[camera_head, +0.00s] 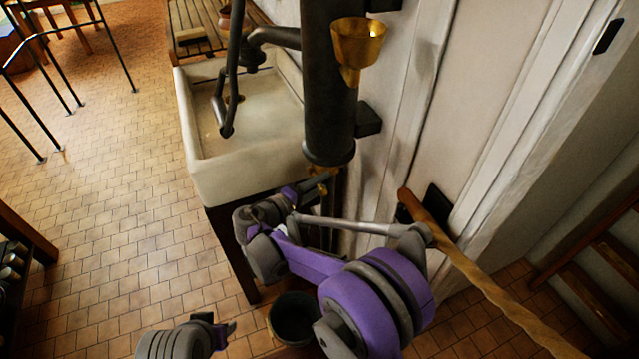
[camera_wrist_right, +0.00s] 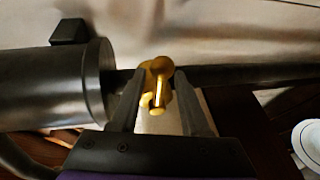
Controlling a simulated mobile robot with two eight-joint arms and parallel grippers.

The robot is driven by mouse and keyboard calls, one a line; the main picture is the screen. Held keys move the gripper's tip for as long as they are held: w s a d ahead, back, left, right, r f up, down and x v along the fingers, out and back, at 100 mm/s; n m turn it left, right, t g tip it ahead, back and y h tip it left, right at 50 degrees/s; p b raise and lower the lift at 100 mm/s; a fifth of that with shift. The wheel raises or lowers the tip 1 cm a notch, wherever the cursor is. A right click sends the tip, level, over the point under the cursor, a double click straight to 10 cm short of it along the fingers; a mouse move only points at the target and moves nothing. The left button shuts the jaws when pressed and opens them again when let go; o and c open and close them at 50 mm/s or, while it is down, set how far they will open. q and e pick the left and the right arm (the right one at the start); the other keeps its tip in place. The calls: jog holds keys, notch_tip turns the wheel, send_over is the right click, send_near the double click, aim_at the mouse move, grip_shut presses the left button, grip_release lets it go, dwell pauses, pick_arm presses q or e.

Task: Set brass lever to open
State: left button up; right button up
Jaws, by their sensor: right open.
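The brass lever (camera_head: 322,184) is a small gold fitting at the foot of a dark upright pipe (camera_head: 331,120), partly hidden by my right gripper in the head view. In the right wrist view the brass lever (camera_wrist_right: 157,88) shows between my fingers, with a rounded head and a narrow bright bar. My right gripper (camera_head: 308,188) is open around it; in the wrist view the gripper (camera_wrist_right: 160,82) has one finger on each side. I cannot tell whether either finger touches it. My left gripper (camera_head: 225,328) is low in the head view, away from the lever; its jaws are unclear.
A white sink (camera_head: 240,175) stands left of the pipe. A brass funnel (camera_head: 358,45) is fixed high on the pipe. A dark bucket (camera_head: 294,318) is on the floor below. A twisted wooden rail (camera_head: 490,285) runs at the right. Tiled floor (camera_head: 110,210) is open at the left.

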grip_shut()
dwell(1.5)
